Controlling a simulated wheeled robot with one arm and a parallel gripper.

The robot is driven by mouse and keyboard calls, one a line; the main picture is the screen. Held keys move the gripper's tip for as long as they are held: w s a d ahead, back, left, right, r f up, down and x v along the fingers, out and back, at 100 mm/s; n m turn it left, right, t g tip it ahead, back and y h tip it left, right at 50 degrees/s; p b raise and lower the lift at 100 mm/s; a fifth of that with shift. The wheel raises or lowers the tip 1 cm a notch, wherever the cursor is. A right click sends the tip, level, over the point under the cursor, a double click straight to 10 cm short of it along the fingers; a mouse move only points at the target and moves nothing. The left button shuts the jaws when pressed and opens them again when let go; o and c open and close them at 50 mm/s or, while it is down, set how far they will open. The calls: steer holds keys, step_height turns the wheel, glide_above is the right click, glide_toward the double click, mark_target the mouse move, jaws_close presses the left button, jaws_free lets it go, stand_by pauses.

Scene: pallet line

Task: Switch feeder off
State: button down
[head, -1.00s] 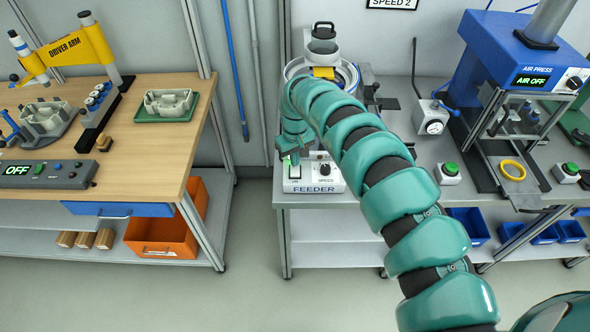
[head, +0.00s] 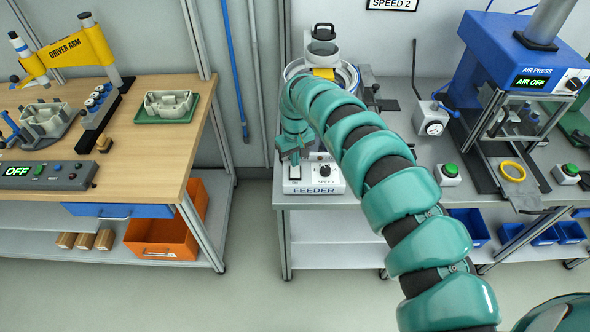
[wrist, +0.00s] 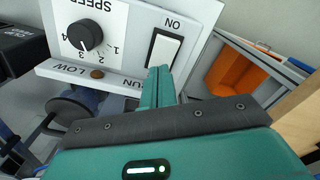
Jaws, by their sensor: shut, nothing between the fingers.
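The feeder's control box (head: 335,186) is white and labelled FEEDER, at the front edge of the right bench. Its rocker switch (wrist: 163,50) is pale in a black frame, with ON printed beside one end. It looks unlit in both views; in the head view the switch (head: 294,172) is small and partly covered. My gripper (wrist: 159,72) is shut and empty. Its fingertips overlap the rocker's end away from the ON label in the wrist view; I cannot tell whether they touch. In the head view my gripper (head: 294,158) is just above the switch.
A black SPEED knob (wrist: 85,35) sits beside the switch, with a brown LOW lamp (wrist: 97,73) near it. The feeder bowl (head: 347,75) stands behind, partly hidden by my arm. The air press (head: 520,60) is at right. A gap separates the wooden bench (head: 150,150).

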step_height(320, 180, up, 6)
steer(key=shift+f+p, duration=0.2)
steer(key=shift+p, duration=0.45)
stand_by(0.3)
